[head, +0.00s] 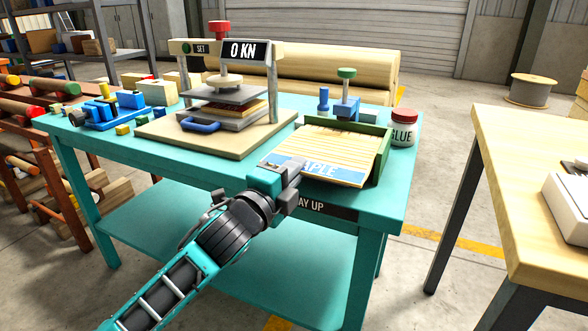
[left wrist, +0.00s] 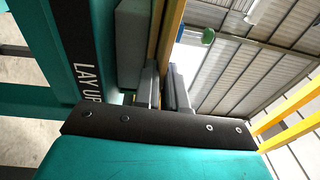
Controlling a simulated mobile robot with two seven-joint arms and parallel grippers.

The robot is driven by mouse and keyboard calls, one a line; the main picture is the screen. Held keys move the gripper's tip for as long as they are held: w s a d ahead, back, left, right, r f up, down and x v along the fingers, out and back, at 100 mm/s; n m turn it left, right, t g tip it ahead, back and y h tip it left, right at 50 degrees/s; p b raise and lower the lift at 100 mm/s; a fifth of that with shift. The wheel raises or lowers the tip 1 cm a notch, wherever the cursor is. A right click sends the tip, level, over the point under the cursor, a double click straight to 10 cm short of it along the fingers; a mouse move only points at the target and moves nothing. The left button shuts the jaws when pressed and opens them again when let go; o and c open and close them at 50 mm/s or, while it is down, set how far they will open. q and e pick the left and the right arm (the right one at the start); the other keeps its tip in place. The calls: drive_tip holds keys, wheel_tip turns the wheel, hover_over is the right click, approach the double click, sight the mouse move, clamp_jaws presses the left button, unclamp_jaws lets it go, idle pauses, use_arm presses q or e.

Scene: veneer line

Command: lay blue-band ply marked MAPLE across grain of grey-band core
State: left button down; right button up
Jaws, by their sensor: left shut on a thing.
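The pale striped ply (head: 325,145) has a blue band along its near edge, with letters ending in "PLE" showing; the start of the word is hidden by my gripper. It lies in or just over the green-edged lay-up corner (head: 381,155) at the right of the teal table. My left gripper (head: 292,180) is shut on the ply's near left corner. In the left wrist view, the fingers (left wrist: 166,88) close on a thin wood-coloured edge (left wrist: 160,35). I cannot make out the grey-band core; any sheet under the ply is hidden. My right gripper is not in view.
A press (head: 232,90) reading "0 KN" stands left of the ply, with a sheet stack between its plates. A glue jar (head: 403,128) stands close at the right, and a blue clamp with a green knob (head: 346,95) behind. A wooden-topped table (head: 520,170) is further right.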

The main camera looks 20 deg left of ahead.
use_arm(q)
drive_tip(key=shift+f, duration=0.1)
drive_tip(key=c, duration=1.1)
unclamp_jaws()
drive_tip(key=s, duration=0.4)
drive_tip(key=s+a+p, duration=0.1)
drive_tip(key=s, duration=0.3)
drive_tip(key=s+f, duration=0.1)
drive_tip(key=s, duration=0.3)
drive_tip(key=shift+s+a, duration=0.4)
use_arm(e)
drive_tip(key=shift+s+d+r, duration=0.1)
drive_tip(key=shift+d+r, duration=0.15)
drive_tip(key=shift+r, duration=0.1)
